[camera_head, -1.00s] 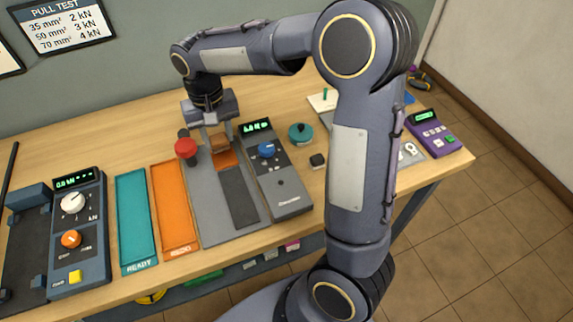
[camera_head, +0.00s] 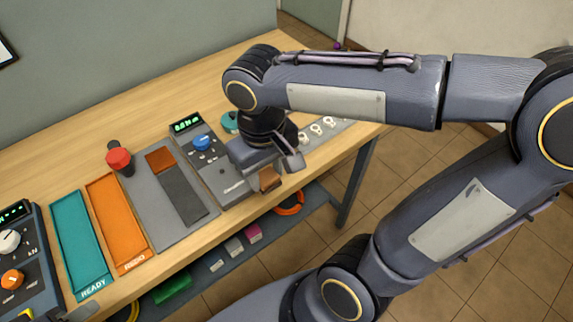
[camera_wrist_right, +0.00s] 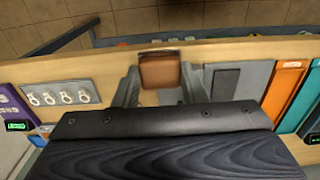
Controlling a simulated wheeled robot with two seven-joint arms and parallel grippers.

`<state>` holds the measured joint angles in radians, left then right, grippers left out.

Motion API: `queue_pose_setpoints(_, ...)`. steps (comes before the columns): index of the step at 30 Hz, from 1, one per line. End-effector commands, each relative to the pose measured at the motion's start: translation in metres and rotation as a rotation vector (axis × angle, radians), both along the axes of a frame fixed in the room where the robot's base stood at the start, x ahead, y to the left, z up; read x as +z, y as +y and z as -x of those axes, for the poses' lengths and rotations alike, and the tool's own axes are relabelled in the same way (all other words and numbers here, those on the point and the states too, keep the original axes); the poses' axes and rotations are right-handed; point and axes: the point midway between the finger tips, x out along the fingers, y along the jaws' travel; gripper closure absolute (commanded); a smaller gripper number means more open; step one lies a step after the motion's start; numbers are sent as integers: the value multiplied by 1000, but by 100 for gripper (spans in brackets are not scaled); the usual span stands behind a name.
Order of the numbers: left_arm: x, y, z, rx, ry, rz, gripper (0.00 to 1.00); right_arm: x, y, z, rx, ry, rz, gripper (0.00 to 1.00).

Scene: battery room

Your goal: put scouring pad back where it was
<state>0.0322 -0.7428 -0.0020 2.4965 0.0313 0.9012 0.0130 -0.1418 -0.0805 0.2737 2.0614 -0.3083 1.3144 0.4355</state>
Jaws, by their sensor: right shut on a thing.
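The scouring pad, a small brown block (camera_head: 269,179), is between the fingers of my right gripper (camera_head: 272,172), near the table's front edge. The right wrist view shows the pad (camera_wrist_right: 160,71) gripped between the two fingers, with the table's front edge behind it. The gripper is shut on it, just right of the grey meter with a blue knob (camera_head: 202,142). A grey board (camera_head: 148,190) left of that meter carries a rust-brown square (camera_head: 160,160) and a dark strip (camera_head: 182,195).
A red knob (camera_head: 118,158) stands at the board's back left. The orange REDO tray (camera_head: 120,222) and teal READY tray (camera_head: 78,245) lie further left. A panel with pale ring lugs (camera_wrist_right: 60,96) lies beyond my gripper. A lower shelf holds a green item (camera_head: 172,284). The back of the table is clear.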

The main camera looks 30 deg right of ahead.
Motion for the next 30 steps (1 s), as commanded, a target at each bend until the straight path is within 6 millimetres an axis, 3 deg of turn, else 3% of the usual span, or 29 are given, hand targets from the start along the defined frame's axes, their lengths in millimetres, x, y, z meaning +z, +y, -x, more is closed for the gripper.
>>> queue_pose_setpoints(10,11,0,0,0,0,0,64,-35,-48,-67,-6,7,0,80)
queue_pose_setpoints(15,11,0,0,0,0,0,64,-68,-63,-88,-3,7,1,80)
queue_pose_setpoints(23,12,0,0,0,0,0,64,-88,-72,-103,-1,2,0,80)
queue_pose_setpoints(30,12,0,0,0,0,0,64,-121,-76,-108,-1,4,0,80)
